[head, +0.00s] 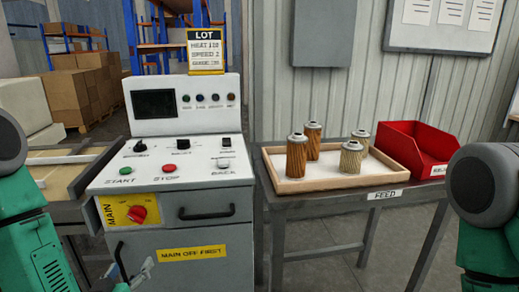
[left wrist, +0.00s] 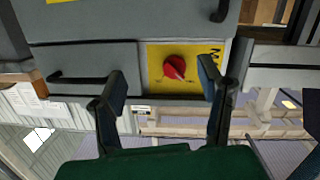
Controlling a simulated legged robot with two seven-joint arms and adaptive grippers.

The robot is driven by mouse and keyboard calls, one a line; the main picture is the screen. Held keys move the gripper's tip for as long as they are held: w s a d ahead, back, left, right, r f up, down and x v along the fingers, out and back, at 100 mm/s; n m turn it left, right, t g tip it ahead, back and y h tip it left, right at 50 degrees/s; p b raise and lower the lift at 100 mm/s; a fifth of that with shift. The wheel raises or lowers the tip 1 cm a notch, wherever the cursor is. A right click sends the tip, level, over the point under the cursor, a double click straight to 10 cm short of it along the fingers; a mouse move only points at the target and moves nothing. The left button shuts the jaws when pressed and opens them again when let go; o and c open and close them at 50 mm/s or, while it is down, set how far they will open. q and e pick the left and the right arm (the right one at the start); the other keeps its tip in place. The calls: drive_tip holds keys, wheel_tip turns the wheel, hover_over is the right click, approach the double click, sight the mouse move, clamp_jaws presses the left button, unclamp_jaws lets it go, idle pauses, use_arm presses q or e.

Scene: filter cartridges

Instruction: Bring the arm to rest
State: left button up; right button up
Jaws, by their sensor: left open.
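My left gripper (head: 130,268) shows at the bottom left of the head view, low in front of the control cabinet (head: 165,250). In the left wrist view my left gripper (left wrist: 160,85) has its two dark fingers spread wide, with nothing between them. The red MAIN knob (head: 137,214) on its yellow plate is above the gripper in the head view. The knob (left wrist: 174,67) also shows beyond the fingers in the left wrist view; the gripper appears apart from it. My right arm (head: 488,205) shows at the right edge; its gripper is out of view.
A feed table (head: 335,207) on the right holds a wooden tray (head: 290,187) with several filter cartridges (head: 297,157) and a red bin (head: 415,150). The cabinet's drawer handle (head: 207,213) sticks out. Another table (head: 65,200) stands left. Floor shows between cabinet and feed table.

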use_arm(q)
drive_tip(key=s+d+f+m+g+h, duration=0.25)
drive_tip(key=s+d+f+g, duration=0.3)
drive_tip(key=f, duration=0.45)
drive_tip(key=s+f+m+g, duration=0.1)
drive_tip(key=s+f+g, duration=0.3)
drive_tip(key=s, duration=0.6)
drive_tip(key=s+a+f+m+g, duration=0.1)
drive_tip(key=s+f+g, duration=0.3)
drive_tip(key=s, duration=0.7)
drive_tip(key=shift+s+f+g, duration=0.25)
drive_tip(key=shift+g, duration=0.7)
drive_tip(key=shift+w, duration=0.15)
